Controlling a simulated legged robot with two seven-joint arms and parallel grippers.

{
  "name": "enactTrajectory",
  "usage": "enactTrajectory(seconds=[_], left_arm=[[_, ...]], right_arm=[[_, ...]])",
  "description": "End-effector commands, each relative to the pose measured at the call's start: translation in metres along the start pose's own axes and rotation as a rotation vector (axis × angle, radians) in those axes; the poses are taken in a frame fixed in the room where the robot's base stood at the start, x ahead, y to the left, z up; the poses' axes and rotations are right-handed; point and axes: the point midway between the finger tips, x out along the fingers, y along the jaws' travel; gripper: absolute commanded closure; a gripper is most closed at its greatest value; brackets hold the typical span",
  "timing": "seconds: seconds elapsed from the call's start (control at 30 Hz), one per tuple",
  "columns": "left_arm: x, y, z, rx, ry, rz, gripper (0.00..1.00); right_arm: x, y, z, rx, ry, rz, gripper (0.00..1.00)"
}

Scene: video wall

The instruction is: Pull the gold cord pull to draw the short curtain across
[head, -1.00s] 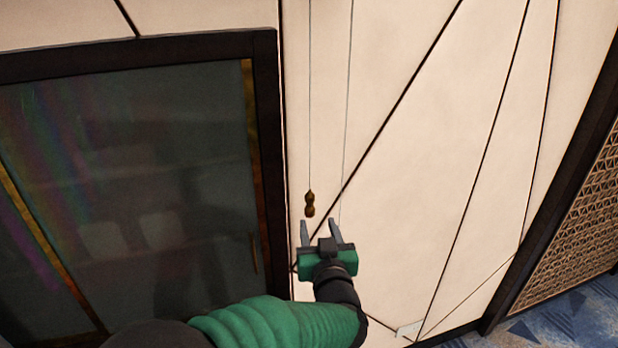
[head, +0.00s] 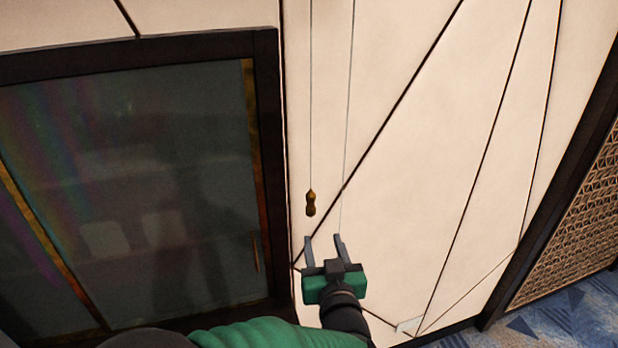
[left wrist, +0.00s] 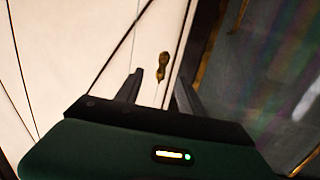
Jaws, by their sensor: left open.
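The gold cord pull (head: 311,203) hangs on a thin cord in front of the cream wall panel in the head view. A second thin cord (head: 347,130) hangs just to its right. My left gripper (head: 322,243) is open and empty, a little below the pull in the picture and apart from it. In the left wrist view the gold pull (left wrist: 164,66) shows just beyond and between the spread fingertips (left wrist: 158,80) of my left gripper. The curtain is not clearly seen in either view. My right gripper is not in view.
A dark-framed glass cabinet (head: 130,180) stands to the left of the cords. A dark-framed lattice panel (head: 575,220) is at the right, above blue patterned carpet (head: 570,310). A small pale plate (head: 409,325) is low on the wall.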

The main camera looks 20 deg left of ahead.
Motion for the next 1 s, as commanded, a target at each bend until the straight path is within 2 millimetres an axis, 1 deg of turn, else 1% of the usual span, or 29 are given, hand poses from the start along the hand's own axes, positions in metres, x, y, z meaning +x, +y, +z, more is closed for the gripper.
enactTrajectory(seconds=[0.2,0.27,0.33,0.37,0.47,0.7,0.8,0.9,1.0], left_arm=[[-0.002,0.0,-0.001,0.0,0.001,0.0,0.54],[-0.006,0.0,0.0,-0.001,0.001,0.001,0.54],[-0.015,0.001,0.001,-0.001,0.001,0.004,0.54],[-0.021,0.001,0.001,-0.002,0.001,0.004,0.54],[-0.047,0.001,0.003,-0.003,0.001,0.007,0.54],[-0.117,0.001,0.004,-0.002,-0.001,0.005,0.54],[-0.14,0.001,0.004,-0.001,-0.002,0.005,0.54],[-0.155,0.001,0.003,0.0,-0.002,0.002,0.54],[-0.163,0.0,0.002,0.0,-0.004,0.0,0.54]], right_arm=[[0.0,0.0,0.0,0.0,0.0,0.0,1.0],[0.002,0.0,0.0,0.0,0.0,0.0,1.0],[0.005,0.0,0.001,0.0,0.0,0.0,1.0],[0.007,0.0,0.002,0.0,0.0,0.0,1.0],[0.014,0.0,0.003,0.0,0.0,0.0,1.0],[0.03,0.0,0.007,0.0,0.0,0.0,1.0],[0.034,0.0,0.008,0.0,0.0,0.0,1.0],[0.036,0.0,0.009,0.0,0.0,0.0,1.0],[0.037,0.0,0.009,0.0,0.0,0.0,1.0]])
